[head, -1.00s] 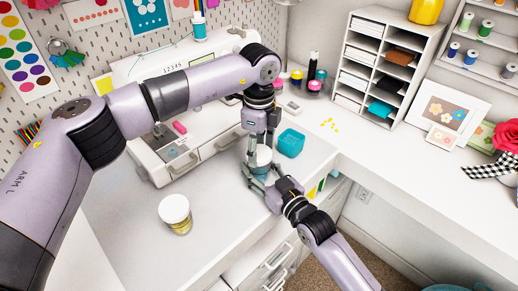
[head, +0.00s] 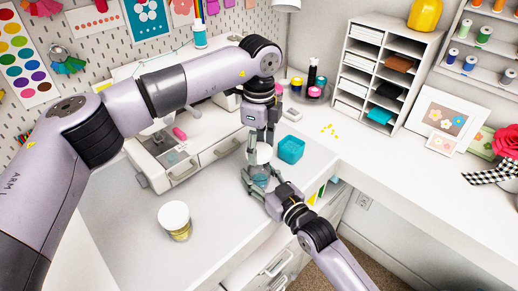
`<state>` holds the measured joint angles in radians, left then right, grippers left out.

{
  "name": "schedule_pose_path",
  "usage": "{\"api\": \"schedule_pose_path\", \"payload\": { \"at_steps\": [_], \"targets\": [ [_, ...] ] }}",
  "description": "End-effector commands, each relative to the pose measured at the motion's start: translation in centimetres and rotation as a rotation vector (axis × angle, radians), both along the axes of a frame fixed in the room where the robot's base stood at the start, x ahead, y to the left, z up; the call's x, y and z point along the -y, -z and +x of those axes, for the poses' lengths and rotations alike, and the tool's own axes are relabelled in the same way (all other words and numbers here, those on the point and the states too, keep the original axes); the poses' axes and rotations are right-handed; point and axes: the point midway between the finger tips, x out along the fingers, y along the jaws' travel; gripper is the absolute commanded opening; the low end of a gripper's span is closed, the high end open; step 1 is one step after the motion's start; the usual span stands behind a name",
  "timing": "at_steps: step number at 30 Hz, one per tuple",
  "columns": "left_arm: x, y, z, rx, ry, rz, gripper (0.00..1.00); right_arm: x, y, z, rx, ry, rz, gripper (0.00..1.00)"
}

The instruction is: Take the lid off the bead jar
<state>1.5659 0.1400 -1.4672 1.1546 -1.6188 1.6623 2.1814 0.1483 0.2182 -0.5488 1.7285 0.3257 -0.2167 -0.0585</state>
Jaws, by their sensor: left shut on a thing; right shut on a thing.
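The bead jar (head: 261,183), with bluish contents, stands near the desk's front edge, partly hidden by the fingers around it. My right gripper (head: 258,178) is shut on the jar's body from the front right. My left gripper (head: 262,147) points down from above and is shut on the white lid (head: 263,155). The lid appears raised a little above the jar, roughly over its mouth. The fingers hide part of the rim, so the exact gap is hard to see.
A teal box (head: 291,150) is close right of the grippers. A white machine (head: 160,165) stands behind. Free desk lies around the second jar.

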Motion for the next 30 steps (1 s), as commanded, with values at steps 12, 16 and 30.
{"api": "schedule_pose_path", "payload": {
  "at_steps": [12, 16, 30],
  "targets": [
    [0.0, -2.7, 0.0, 0.000, 0.000, 0.000, 0.20, 0.0, 0.0, 0.0, -0.001, 0.000, -0.001, 0.00],
    [0.0, -2.7, 0.0, 0.001, 0.000, 0.000, 0.20, 0.0, 0.0, 0.0, -0.001, 0.000, -0.001, 0.57],
    [0.0, -2.6, 0.0, 0.000, 0.000, 0.000, 0.20, 0.0, 0.0, 0.0, 0.000, 0.000, 0.000, 0.73]
  ]
}}
